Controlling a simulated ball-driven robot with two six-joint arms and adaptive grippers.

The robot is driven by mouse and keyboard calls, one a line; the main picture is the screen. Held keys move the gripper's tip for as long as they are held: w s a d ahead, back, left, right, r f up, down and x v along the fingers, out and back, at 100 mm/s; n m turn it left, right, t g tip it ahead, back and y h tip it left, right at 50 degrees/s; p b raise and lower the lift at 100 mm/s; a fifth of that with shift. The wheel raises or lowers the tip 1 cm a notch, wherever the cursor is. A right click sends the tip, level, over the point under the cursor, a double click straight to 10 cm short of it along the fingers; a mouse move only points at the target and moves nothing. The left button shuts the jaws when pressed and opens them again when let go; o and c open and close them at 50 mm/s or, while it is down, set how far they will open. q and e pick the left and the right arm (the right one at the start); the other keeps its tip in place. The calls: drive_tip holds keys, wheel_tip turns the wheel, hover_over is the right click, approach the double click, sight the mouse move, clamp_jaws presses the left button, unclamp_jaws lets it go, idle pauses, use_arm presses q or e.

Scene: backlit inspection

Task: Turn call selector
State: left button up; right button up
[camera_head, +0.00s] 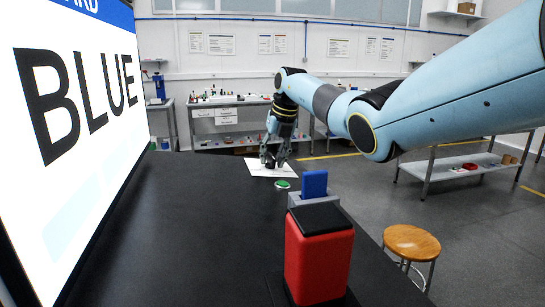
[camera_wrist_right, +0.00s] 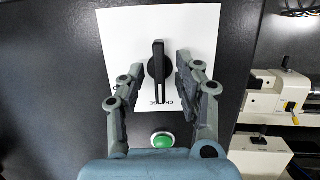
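The call selector (camera_wrist_right: 159,70) is a black knob with a long bar handle on a white plate (camera_wrist_right: 122,30). In the right wrist view the bar lies nearly straight up and down, and upside-down lettering reading "CHANGE" is partly visible beside its lower end. My right gripper (camera_wrist_right: 160,66) is open, with one finger on each side of the knob and gaps visible between fingers and handle. In the head view my right gripper (camera_head: 273,161) is low over the white plate (camera_head: 263,172) at the table's far end and hides the knob. My left gripper is not in view.
A green button (camera_head: 282,183) sits just nearer than the plate. A red block with a black top (camera_head: 318,262) and a blue card in a grey holder (camera_head: 314,184) stand closer. A bright screen reading "BLUE" (camera_head: 80,100) borders the left. The dark tabletop (camera_head: 200,230) is otherwise clear.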

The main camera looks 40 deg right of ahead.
drive_tip(key=v, duration=1.2)
